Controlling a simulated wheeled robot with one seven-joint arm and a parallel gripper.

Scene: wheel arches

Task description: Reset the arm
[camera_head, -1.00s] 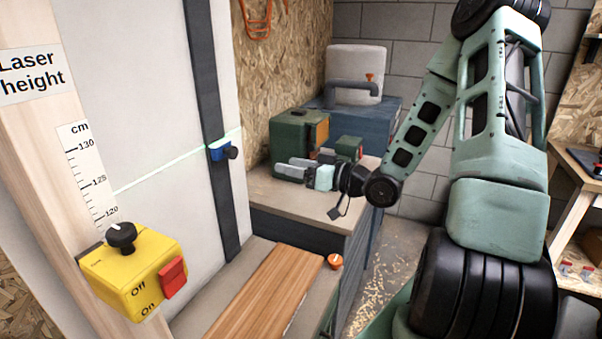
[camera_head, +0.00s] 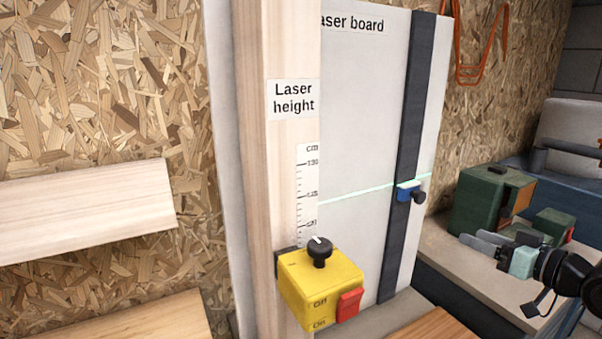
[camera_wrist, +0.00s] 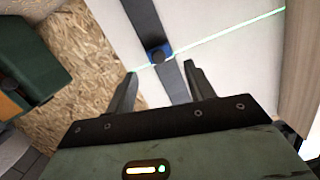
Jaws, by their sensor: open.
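My gripper (camera_head: 480,241) is at the right of the head view, over the grey-brown bench top, with its fingers pointing left. In the wrist view my gripper (camera_wrist: 158,82) shows two dark fingers spread apart with nothing between them. Past the fingertips are the white laser board (camera_wrist: 228,40), its dark vertical rail and a small blue slider with a dark knob (camera_wrist: 158,54). The gripper is apart from all of these. The rest of my arm is mostly out of the head view.
A yellow switch box (camera_head: 318,285) with a black knob and red switch is on the wooden post (camera_head: 250,150). A green laser line crosses the board (camera_head: 360,100) at the blue slider (camera_head: 407,191). A green machine (camera_head: 480,203) stands behind my gripper. Wooden shelves (camera_head: 80,212) are at left.

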